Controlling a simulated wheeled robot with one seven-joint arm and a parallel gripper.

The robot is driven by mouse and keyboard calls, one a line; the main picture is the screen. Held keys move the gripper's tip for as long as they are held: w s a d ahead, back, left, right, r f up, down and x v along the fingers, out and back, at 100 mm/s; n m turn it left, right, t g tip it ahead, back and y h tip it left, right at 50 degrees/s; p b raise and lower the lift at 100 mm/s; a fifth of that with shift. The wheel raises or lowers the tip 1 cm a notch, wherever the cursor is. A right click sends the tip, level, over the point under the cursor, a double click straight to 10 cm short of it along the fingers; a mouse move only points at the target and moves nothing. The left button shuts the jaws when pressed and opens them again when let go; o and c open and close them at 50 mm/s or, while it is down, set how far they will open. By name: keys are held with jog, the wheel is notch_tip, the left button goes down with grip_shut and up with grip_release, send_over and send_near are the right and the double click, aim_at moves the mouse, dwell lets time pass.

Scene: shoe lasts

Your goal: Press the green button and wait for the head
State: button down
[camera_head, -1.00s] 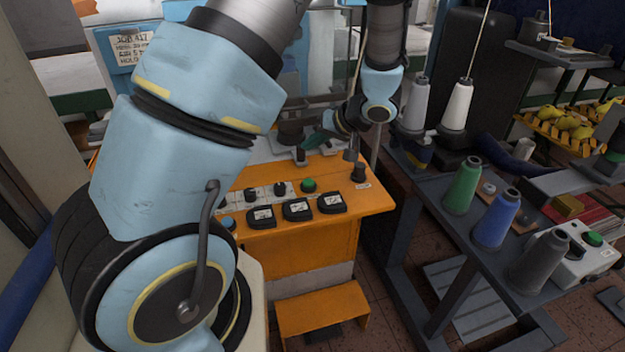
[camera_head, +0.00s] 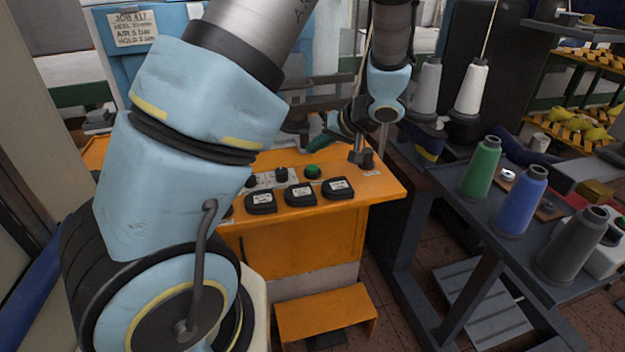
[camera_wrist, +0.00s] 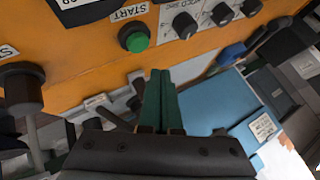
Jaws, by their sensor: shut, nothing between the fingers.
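The green button (camera_head: 313,171) sits on top of the orange machine panel, behind a row of black pads. In the wrist view the green button (camera_wrist: 134,37) is a round cap in a black collar beside a START label. My gripper's dark green fingers (camera_wrist: 160,80) are shut together and empty. In the wrist picture their tips lie below and slightly right of the button, apart from it.
Black knobs (camera_wrist: 184,24) sit close to the button. A dark post (camera_head: 361,152) stands at the panel's right. A grey bench at right holds green (camera_head: 482,167), blue (camera_head: 522,200) and grey (camera_head: 573,245) cones. An orange step (camera_head: 326,310) stands below the panel.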

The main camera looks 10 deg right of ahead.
aim_at(315, 169)
jog(key=shift+f, duration=1.3)
dwell(1.0)
jog(key=shift+f, duration=0.4)
jog(key=shift+f+p, duration=0.3)
jog(key=shift+f, duration=0.2)
dwell(0.8)
jog(key=shift+r, duration=0.1)
jog(key=shift+r+p, duration=0.85)
jog(key=shift+p, duration=0.55)
notch_tip(315, 169, up, 5)
jog(key=p, duration=0.6)
